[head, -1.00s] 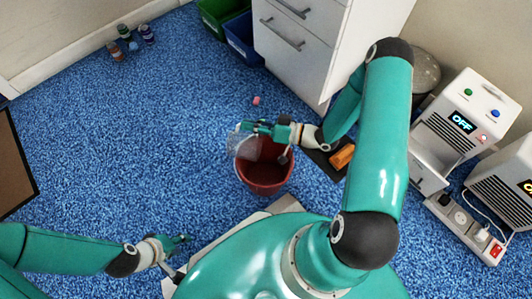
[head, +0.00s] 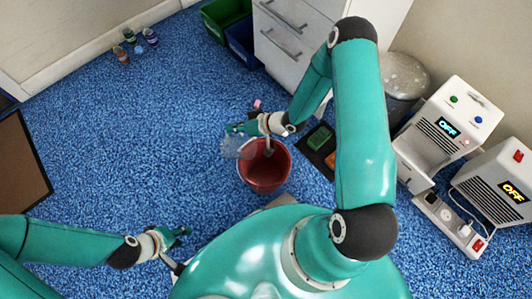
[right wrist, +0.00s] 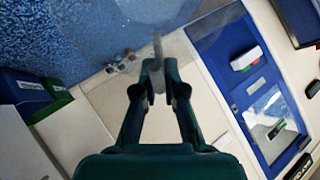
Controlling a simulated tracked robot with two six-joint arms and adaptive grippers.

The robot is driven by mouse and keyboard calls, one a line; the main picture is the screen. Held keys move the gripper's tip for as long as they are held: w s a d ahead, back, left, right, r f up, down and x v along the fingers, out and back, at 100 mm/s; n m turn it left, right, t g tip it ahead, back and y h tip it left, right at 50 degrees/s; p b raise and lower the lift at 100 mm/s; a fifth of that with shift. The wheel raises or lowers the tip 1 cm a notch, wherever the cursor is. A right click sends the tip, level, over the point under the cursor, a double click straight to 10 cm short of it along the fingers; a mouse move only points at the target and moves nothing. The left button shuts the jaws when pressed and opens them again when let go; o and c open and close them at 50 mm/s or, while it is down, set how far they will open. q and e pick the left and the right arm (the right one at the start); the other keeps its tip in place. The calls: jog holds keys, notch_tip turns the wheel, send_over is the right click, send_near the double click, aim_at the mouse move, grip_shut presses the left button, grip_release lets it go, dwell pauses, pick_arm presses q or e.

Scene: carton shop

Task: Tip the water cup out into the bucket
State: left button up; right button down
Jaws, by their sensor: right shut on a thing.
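The clear water cup (head: 231,148) is in the head view, tilted, beside and partly over the left rim of the dark red bucket (head: 264,184). My right gripper (head: 240,128) is shut on the cup from above. In the right wrist view the right gripper's fingers (right wrist: 156,78) are close together on a thin, greyish part, with the see-through cup (right wrist: 148,12) faint beyond them. I cannot make out any water. My left gripper (head: 180,236) is open and empty, low at the left, away from the bucket.
A white drawer cabinet (head: 290,48) stands behind the bucket. A dark mat (head: 318,150) with small blocks lies to its right. Two white boxes with displays (head: 452,115) and a power strip (head: 448,226) are further right. Blue floor at left is open, with small bottles (head: 129,36) far back.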

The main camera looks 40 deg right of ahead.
jog(key=shift+w+a+r+g+h+p, duration=0.35)
jog(key=shift+w+a+g+h+p, duration=0.25)
jog(key=shift+g+h+p, duration=0.3)
jog(key=shift+w+a+f+g+h, duration=0.1)
jog(key=shift+w+a+g+h, duration=0.2)
jog(key=shift+w+g+h, duration=0.25)
pick_arm(q)
notch_tip(320, 180, down, 10)
jog(key=b, duration=1.2)
jog(key=shift+b, duration=0.35)
pick_arm(e)
jog(key=w+a+f+g+h, duration=0.4)
jog(key=w+f+g, duration=0.1)
jog(key=f+g, duration=0.1)
jog(key=shift+a, duration=0.15)
pick_arm(q)
jog(key=shift+r, duration=0.1)
pick_arm(e)
jog(key=shift+h, duration=0.35)
